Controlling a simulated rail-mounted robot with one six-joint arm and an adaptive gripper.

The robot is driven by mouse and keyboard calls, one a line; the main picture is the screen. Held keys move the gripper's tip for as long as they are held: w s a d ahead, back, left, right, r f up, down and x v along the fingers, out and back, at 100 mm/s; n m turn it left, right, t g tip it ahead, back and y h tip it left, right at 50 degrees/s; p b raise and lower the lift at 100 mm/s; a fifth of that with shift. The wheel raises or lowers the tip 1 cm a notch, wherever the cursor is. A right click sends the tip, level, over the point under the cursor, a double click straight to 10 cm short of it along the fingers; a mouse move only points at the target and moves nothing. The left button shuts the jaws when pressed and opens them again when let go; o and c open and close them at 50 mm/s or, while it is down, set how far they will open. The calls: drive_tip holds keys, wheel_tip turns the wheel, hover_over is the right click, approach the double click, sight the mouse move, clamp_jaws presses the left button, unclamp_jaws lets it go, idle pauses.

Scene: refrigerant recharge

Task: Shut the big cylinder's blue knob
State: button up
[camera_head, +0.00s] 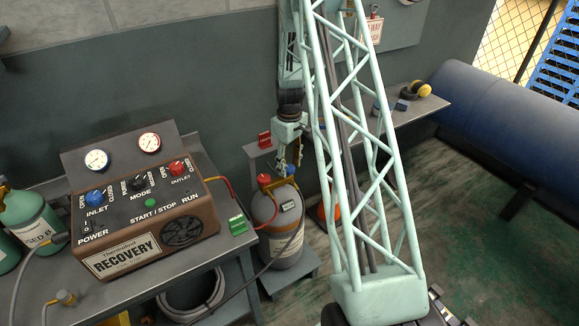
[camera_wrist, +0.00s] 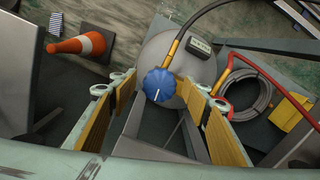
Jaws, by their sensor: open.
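The big cylinder (camera_head: 279,235) is grey and stands on a low stand beside the bench. Its domed top (camera_wrist: 205,68) fills the middle of the wrist view. The blue knob (camera_wrist: 158,85), with a white pointer line, sits in the gap between my fingertips, with visible space on both sides. In the head view the blue knob (camera_head: 291,169) is small and partly hidden by my gripper (camera_head: 284,163). My gripper (camera_wrist: 155,84) is open above the cylinder, its yellow-padded fingers either side of the knob. How far the fingertips are from the knob in height I cannot tell.
A red knob (camera_head: 264,179) is on the cylinder's left, with hoses nearby. The recovery machine (camera_head: 145,215) stands on the bench at left. An orange cone (camera_wrist: 80,44) is on the floor. A blue tank (camera_head: 510,115) lies at right.

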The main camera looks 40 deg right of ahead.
sight(289, 168)
drive_tip(key=c, duration=0.9)
drive_tip(key=shift+m, duration=0.8)
drive_tip(key=o, duration=0.9)
drive_tip(key=shift+r, duration=0.15)
wheel_tip(289, 168, up, 12)
idle(0.4)
